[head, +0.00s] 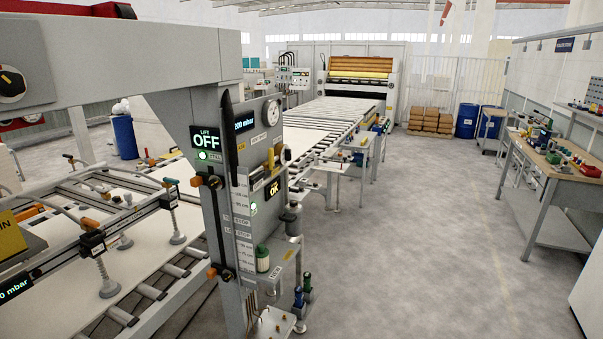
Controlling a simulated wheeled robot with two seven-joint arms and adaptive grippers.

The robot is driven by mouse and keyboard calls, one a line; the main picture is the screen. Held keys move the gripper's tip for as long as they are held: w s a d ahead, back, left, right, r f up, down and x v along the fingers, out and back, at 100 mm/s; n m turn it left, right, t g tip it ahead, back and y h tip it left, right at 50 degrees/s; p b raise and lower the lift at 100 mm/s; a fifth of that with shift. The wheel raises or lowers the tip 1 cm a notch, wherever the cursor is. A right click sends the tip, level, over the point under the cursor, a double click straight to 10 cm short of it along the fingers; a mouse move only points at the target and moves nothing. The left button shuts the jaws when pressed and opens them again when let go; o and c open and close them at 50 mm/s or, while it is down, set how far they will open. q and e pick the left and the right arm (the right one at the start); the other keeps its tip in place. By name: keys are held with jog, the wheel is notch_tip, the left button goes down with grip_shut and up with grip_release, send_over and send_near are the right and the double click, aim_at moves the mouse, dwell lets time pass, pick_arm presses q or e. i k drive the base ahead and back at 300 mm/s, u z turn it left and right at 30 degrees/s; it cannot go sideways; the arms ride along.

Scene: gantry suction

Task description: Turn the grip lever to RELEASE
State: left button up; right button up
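No label reading RELEASE is legible, and I cannot tell for sure which part is the grip lever. A long upright black part (227,125) is at the column's edge. The suction frame (90,240) hangs at the left, with suction cups (108,287) over a pale sheet (60,305). Neither of my grippers is in view.
A roller conveyor (345,112) runs back to a large press (360,75). A workbench (550,155) with tools stands at the right. Blue drums (467,121) and brown stacks (430,121) are at the back. The grey floor (420,230) between column and bench is clear.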

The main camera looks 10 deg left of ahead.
aim_at(258, 177)
jog(key=z, duration=0.15)
jog(key=i, duration=0.7)
jog(key=u, duration=0.75)
jog(key=i, duration=0.6)
jog(key=u, duration=0.65)
